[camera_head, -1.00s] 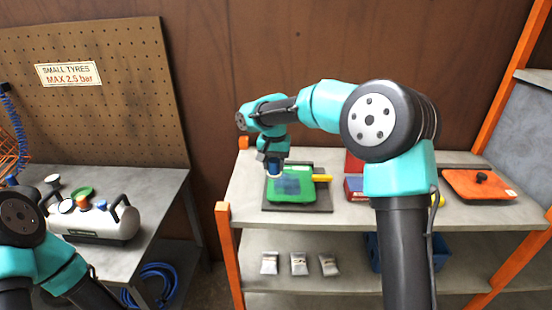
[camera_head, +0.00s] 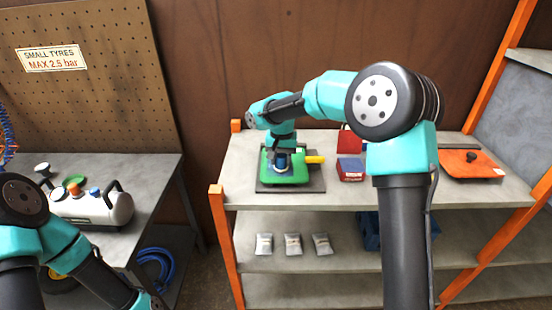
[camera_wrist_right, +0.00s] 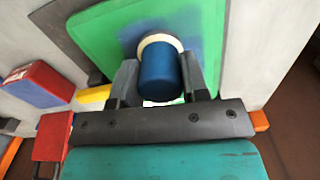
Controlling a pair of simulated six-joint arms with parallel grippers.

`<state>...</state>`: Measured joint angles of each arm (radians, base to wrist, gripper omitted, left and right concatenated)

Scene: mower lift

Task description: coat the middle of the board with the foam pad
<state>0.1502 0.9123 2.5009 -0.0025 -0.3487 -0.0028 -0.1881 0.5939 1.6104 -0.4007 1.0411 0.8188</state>
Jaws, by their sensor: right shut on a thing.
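The green board (camera_head: 299,172) lies on a dark mat (camera_head: 316,184) on the shelf top. In the right wrist view the board (camera_wrist_right: 97,40) has a blue smear (camera_wrist_right: 207,27) around the pad and green bare areas. My right gripper (camera_head: 281,158) is over the board's middle. In the wrist view it (camera_wrist_right: 160,82) is shut on the blue handle of the foam pad (camera_wrist_right: 158,70), whose pale rim is against or just above the board; I cannot tell which. My left gripper is not clearly visible; its arm is at the lower left.
A yellow handle (camera_head: 315,159) sits at the board's right edge. A red and blue box (camera_head: 350,170) stands to its right, and an orange plate (camera_head: 469,165) lies farther right. Several silver packets (camera_head: 293,244) lie on the lower shelf. A silver tank (camera_head: 100,208) is on the left bench.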

